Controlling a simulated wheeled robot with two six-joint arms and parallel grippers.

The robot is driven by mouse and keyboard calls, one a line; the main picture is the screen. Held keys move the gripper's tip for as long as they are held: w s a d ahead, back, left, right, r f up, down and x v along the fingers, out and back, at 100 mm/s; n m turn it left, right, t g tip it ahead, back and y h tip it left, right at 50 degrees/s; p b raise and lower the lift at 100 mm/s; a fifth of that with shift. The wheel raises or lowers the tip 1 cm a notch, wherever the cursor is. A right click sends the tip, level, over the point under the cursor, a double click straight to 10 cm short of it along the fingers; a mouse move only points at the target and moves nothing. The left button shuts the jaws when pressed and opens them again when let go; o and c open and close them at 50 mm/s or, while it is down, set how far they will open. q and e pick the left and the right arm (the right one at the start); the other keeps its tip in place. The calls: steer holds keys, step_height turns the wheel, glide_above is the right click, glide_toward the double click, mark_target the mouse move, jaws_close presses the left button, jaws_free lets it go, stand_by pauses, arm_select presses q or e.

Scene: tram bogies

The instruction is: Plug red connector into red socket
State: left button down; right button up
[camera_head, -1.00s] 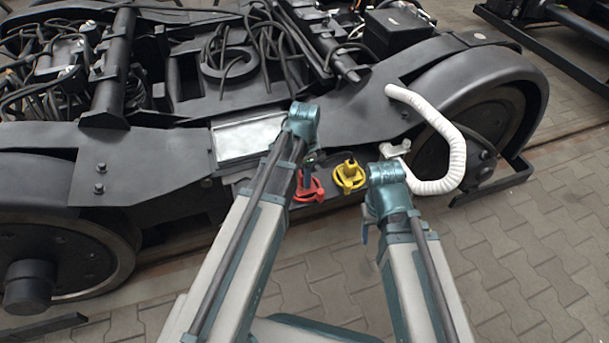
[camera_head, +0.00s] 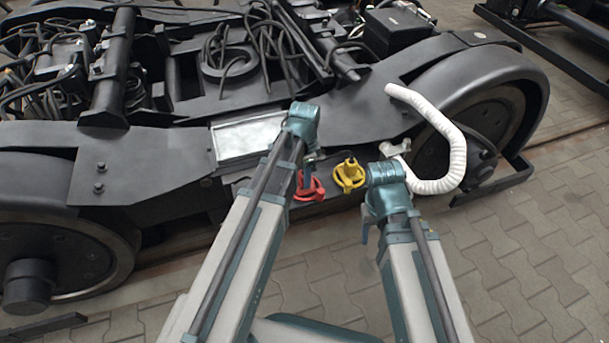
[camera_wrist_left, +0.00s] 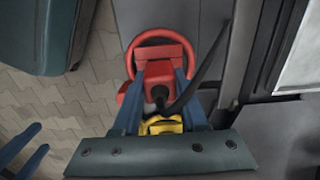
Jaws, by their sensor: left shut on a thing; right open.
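The red socket (camera_head: 312,192), with a round red ring, is on the bogie's side ledge; its ring (camera_wrist_left: 160,38) shows at the top in the left wrist view. My left gripper (camera_wrist_left: 160,75) is shut on the red connector (camera_wrist_left: 158,72), a red block with a black cable at its near end. The connector overlaps the ring; I cannot tell how deep it sits. In the head view my left gripper (camera_head: 302,176) is at the red socket, partly hidden by my arm. My right gripper (camera_head: 364,226) is open and empty, right of the sockets; its blue fingers (camera_wrist_left: 22,150) show lower left in the wrist view.
A yellow socket (camera_head: 350,174) stands just right of the red one and shows partly behind my gripper in the wrist view (camera_wrist_left: 163,126). A white corrugated hose (camera_head: 455,150) curves at the right. A bright panel (camera_head: 247,138) lies behind. Paving (camera_head: 520,260) in front is clear.

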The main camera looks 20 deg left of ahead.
arm_select(q)
steer(key=shift+f, duration=0.3)
steer(key=shift+c, duration=1.8)
jaws_free()
steer(key=shift+r, duration=0.15)
step_height(320, 180, up, 14)
steer(key=p, duration=1.3)
steer(key=shift+f, duration=0.2)
steer(key=s+d+n+y, duration=0.1)
steer(key=s+d+n, duration=0.6)
steer(key=s+d, duration=0.5)
step_height(320, 180, up, 19)
steer(key=s+a+p, duration=0.1)
steer(key=s+p, duration=0.1)
steer(key=p, duration=1.7)
steer(key=shift+s+a, duration=0.15)
steer(key=shift+a, duration=0.1)
